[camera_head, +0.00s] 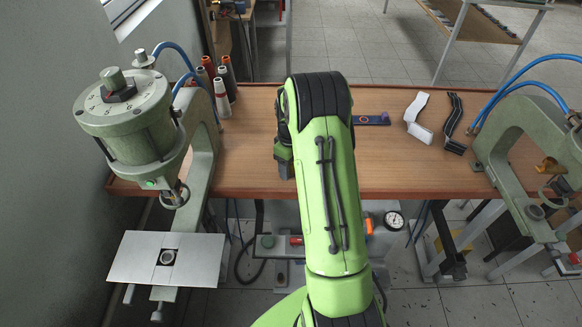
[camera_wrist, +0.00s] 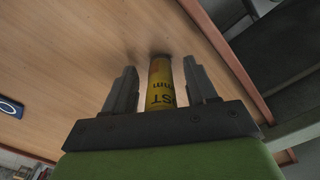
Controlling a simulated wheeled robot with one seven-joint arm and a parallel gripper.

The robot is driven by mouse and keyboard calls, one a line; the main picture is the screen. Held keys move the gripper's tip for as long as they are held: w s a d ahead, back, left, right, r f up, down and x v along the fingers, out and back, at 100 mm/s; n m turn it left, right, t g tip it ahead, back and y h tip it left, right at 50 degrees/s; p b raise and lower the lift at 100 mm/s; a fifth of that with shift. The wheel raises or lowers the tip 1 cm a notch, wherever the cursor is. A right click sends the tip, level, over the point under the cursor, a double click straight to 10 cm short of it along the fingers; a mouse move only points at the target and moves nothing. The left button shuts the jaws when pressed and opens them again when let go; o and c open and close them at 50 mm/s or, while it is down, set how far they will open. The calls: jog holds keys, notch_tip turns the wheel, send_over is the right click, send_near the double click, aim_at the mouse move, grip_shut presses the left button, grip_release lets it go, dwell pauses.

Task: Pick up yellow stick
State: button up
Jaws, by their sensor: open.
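The yellow stick (camera_wrist: 160,84) shows in the wrist view, with dark lettering on its side and its far end at the wooden table top. My gripper (camera_wrist: 160,82) is open, with one grey finger on each side of the stick. A narrow gap shows between the stick and each finger. In the head view my green arm reaches over the table and hides the stick. The gripper (camera_head: 284,165) shows there only in part, left of my arm, low over the table.
Two green pneumatic presses (camera_head: 130,115) (camera_head: 520,150) stand at the left and right of the wooden table (camera_head: 420,170). Several bottles (camera_head: 221,95) stand at the back left. A blue strip (camera_head: 372,119) and two tools, white (camera_head: 417,112) and black (camera_head: 454,125), lie at right.

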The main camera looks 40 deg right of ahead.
jog(key=shift+r, duration=0.1)
jog(key=shift+c, duration=0.3)
grip_shut()
notch_tip(320, 180, up, 10)
jog(key=shift+p, duration=0.55)
